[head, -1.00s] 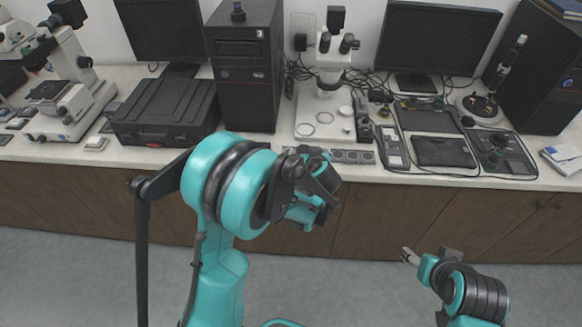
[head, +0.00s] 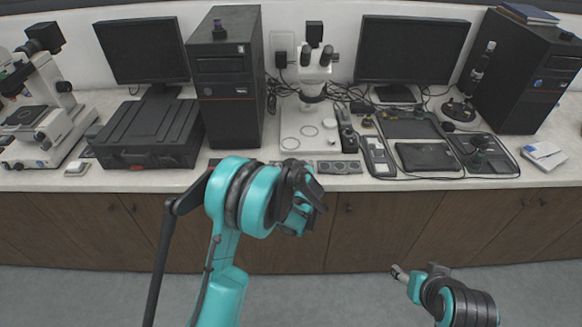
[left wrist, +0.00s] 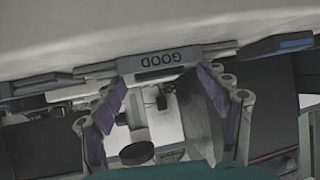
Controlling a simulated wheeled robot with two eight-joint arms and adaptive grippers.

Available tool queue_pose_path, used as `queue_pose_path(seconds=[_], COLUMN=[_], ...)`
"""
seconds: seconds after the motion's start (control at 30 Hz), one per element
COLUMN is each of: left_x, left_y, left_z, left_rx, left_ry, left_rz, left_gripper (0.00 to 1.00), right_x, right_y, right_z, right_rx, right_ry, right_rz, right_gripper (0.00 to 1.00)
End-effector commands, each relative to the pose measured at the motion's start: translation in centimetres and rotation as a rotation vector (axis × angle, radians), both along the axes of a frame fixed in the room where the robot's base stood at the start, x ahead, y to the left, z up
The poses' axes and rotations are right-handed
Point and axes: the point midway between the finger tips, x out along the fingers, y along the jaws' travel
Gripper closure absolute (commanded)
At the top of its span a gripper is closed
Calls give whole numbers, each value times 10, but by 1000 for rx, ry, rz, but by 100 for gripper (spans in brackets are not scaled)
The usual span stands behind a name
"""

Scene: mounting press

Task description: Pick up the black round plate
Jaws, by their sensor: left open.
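I cannot pick out the black round plate for certain. A small dark round piece (head: 447,126) lies on the counter in front of the right monitor in the head view. A dark round shape (left wrist: 137,153) shows between the fingers in the left wrist view; I cannot tell whether it is the plate. My left gripper (head: 302,212) is at the counter's front edge, below the microscope, partly hidden by its own arm. Its fingers (left wrist: 160,108) are apart with nothing between them. My right gripper (head: 398,272) is low in front of the cabinets, too small to read.
A white microscope (head: 312,85) stands on a pale base with rings. A black case (head: 150,133) and a computer tower (head: 228,90) are to its left. Tools and a dark tablet (head: 424,156) crowd the right side. A grey strip (head: 338,167) lies along the front edge.

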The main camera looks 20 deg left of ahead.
Motion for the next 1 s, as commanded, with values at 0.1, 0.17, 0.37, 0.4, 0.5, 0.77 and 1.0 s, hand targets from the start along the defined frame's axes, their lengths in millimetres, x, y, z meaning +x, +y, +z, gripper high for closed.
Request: queue_pose_path(seconds=[0.1,0.17,0.37,0.4,0.5,0.77,1.0], left_x=[0,-1,-1,-1,-1,-1,-1], left_y=[0,0,0,0,0,-1,-2], left_z=[1,1,1,1,1,10,49], left_rx=[0,0,0,0,0,0,0], left_ry=[0,0,1,0,1,1,1], left_rz=[0,0,0,0,0,0,-1], left_gripper=[28,44,78,83,83,83,83], right_x=[0,0,0,0,0,0,0], right_y=[0,0,0,0,0,0,0], right_z=[1,1,1,1,1,5,24], right_rx=[0,0,0,0,0,0,0], right_ry=[0,0,0,0,0,0,0], right_rz=[0,0,0,0,0,0,0], right_gripper=[42,42,42,42,42,42,42])
